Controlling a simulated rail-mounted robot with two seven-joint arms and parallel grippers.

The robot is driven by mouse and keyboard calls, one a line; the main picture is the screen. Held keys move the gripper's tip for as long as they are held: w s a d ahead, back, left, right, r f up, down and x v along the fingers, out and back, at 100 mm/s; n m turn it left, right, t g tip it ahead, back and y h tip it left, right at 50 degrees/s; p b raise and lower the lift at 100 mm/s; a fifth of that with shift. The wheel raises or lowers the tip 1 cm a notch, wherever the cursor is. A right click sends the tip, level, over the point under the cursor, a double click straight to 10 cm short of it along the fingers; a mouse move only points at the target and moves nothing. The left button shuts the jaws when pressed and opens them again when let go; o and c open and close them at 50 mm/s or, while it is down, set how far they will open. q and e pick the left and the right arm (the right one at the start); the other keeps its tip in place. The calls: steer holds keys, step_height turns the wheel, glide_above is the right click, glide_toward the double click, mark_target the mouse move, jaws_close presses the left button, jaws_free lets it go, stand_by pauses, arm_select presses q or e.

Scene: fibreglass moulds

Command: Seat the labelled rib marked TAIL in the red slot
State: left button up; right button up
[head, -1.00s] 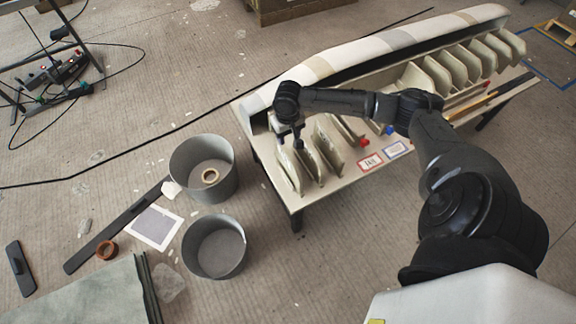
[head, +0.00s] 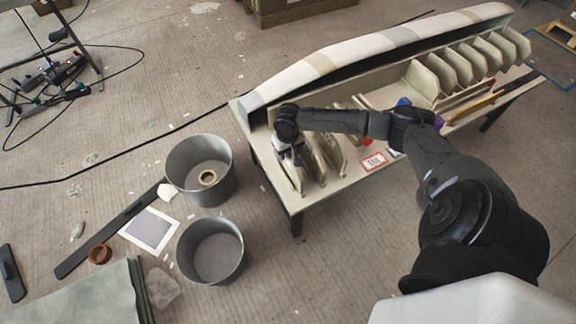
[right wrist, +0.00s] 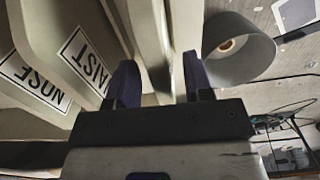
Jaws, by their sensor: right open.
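My right gripper (head: 291,157) is at the near-left end of the mould bench, its open fingers straddling the upper edge of the leftmost upright rib (head: 289,175). In the right wrist view the gripper (right wrist: 160,80) has this pale rib (right wrist: 148,35) between its fingers; no label shows on it. Beside it stand a rib marked WAIST (right wrist: 88,62) and one marked NOSE (right wrist: 35,85). A red-framed card (head: 374,162), seemingly reading TAIL, lies on the bench front. A small red piece (head: 366,142) shows behind it; the slot itself is largely hidden by my forearm. My left gripper is out of view.
The long striped mould (head: 350,58) runs along the bench back. Several fixed ribs (head: 470,62) stand at its right. Two grey buckets (head: 232,168) (head: 240,255) stand on the floor left of the bench. A blue-framed card is mostly hidden behind my arm.

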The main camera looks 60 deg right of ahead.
mark_target(288, 164)
step_height(288, 164, down, 2)
steer(key=shift+f+b, duration=0.2)
steer(key=shift+b, duration=0.1)
jaws_close()
steer(key=shift+r, duration=0.1)
stand_by(0.3)
